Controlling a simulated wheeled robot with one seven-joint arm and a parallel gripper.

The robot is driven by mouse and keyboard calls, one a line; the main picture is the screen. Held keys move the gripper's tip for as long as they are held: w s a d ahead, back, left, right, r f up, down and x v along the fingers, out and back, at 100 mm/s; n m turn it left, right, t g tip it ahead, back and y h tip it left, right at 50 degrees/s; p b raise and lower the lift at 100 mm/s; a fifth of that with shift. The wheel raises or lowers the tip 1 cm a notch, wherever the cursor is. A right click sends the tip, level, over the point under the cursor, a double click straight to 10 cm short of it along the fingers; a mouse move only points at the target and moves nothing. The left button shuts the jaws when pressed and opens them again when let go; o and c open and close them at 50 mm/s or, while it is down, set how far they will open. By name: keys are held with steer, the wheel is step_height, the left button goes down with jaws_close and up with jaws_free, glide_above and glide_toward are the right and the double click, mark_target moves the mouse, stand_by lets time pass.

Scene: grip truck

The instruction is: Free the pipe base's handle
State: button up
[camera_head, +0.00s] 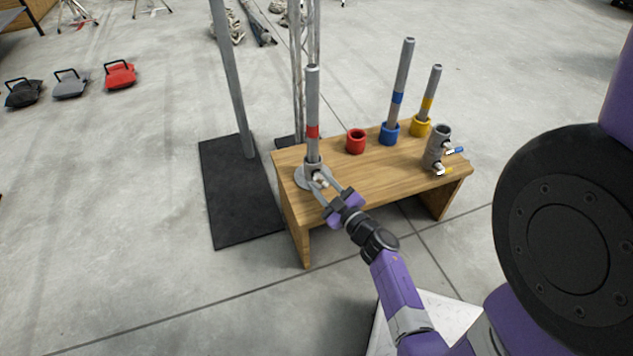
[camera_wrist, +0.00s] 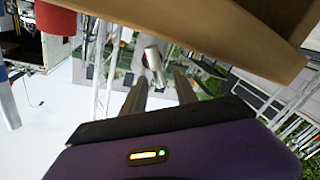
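The pipe base (camera_head: 301,181) is a grey round flange on the front left corner of the wooden table. A grey pipe with a red band (camera_head: 312,115) stands upright in it. Its small pale metal handle (camera_head: 320,179) sticks out on the side facing my arm. My gripper (camera_head: 318,181) is at the handle, with its two fingers apart on either side of it. In the wrist view, the handle (camera_wrist: 153,62) shows as a short metal knob just past the gap between my open fingers (camera_wrist: 160,84). I cannot tell whether a finger touches it.
On the wooden table (camera_head: 385,176) stand an empty red cup (camera_head: 356,141), blue (camera_head: 389,133) and yellow (camera_head: 420,126) cups holding pipes, and a grey coupling (camera_head: 437,148). A post on a black plate (camera_head: 232,200) stands left of the table. Floor in front is clear.

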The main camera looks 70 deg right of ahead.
steer(key=shift+x, duration=1.1)
jaws_close()
steer(key=shift+w+a+f+n+g+p, duration=0.15)
steer(key=shift+n+g+p, duration=0.15)
steer(key=shift+n+p, duration=0.75)
steer(key=shift+f+n+g+p, duration=0.2)
steer(key=shift+n+g+p, duration=0.1)
steer(key=shift+n, duration=0.75)
steer(key=shift+f+n+g+p, duration=0.2)
steer(key=shift+n+g+p, duration=0.1)
steer(key=shift+n, duration=0.7)
